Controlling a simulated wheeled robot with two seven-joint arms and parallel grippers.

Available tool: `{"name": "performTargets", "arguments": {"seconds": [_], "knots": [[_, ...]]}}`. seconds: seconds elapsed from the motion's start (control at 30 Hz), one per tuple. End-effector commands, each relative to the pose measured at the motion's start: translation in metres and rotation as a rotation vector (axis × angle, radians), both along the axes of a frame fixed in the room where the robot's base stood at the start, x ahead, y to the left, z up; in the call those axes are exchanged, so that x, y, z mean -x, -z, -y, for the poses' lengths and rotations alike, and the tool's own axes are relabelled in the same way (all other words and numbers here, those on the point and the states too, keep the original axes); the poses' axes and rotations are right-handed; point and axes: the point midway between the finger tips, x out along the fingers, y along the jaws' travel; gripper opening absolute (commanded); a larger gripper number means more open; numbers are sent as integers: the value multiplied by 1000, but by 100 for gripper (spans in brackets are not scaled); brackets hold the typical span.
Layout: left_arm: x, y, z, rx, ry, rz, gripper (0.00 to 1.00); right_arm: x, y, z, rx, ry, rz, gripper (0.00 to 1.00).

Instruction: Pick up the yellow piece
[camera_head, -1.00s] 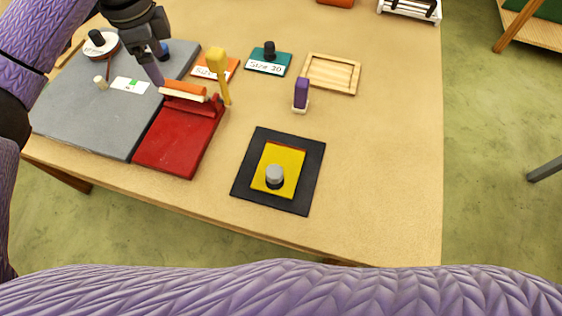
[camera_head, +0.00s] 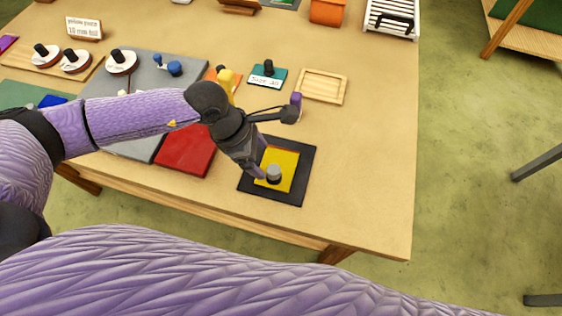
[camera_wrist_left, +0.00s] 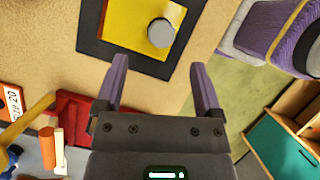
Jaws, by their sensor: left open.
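The yellow piece (camera_head: 287,161) is a flat square with a grey knob (camera_head: 273,173) on it. It lies on a black square board (camera_head: 306,172) near the front of the table. My left gripper (camera_head: 262,160) is over the left part of the board, close to the knob, and partly hides the yellow piece. In the left wrist view the yellow piece (camera_wrist_left: 125,22) and its knob (camera_wrist_left: 160,33) are beyond the two purple fingers (camera_wrist_left: 160,82). The fingers are apart with nothing between them. My right gripper is not in view.
A red block (camera_head: 188,150) and a grey slab (camera_head: 140,72) lie to the left. The table right of the board is clear.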

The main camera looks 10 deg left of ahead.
Motion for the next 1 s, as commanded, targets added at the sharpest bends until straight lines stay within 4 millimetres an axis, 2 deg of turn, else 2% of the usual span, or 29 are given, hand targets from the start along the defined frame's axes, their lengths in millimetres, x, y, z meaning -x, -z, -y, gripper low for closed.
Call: {"name": "performTargets", "arguments": {"seconds": [0.33,0.43,0.63,1.0], "knots": [[-3,59,24,4,-1,1,87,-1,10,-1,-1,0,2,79],[-4,66,27,6,-2,3,87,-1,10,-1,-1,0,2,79],[-4,65,27,6,-2,3,84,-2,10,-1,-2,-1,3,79],[-4,65,27,6,-3,2,6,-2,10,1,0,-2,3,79]]}}
